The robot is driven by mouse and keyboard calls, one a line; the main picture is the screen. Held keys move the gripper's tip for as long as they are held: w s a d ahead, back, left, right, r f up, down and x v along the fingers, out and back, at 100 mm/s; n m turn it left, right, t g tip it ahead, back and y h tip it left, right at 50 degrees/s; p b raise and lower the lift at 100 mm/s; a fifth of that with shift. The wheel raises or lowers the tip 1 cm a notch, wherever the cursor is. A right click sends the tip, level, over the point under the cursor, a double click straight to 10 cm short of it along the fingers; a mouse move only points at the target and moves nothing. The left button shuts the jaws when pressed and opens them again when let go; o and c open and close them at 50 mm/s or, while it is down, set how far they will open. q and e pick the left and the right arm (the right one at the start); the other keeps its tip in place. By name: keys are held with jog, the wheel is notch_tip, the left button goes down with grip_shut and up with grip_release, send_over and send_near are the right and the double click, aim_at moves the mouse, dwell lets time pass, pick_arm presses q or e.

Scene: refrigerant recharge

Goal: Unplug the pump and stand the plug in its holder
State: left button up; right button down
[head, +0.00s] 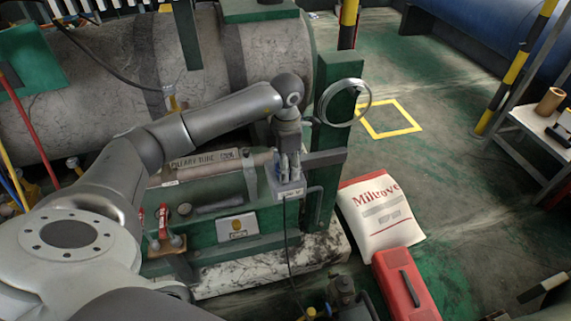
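My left gripper (289,163) points down at a small light-grey box (287,187) beside the green post (337,140). The fingertips are at the top of this box. The fingers are small here, and I cannot tell whether they grip a plug. A thin black cable (286,235) hangs from the box toward the dark pump-like unit (343,292) at the bottom edge. The plug itself cannot be told apart from the box and fingers. I cannot identify the plug's holder with certainty. My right gripper is not in view.
A large grey tank (110,60) lies behind my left arm. A metal ring (345,82) hangs on the post. A white sack (378,214) and a red case (406,285) lie on the floor to the right. Open floor (470,205) extends beyond them, toward a shelf (535,122).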

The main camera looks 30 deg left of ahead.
pick_arm(q)
jog(key=o, duration=1.2)
notch_tip(320, 180, up, 12)
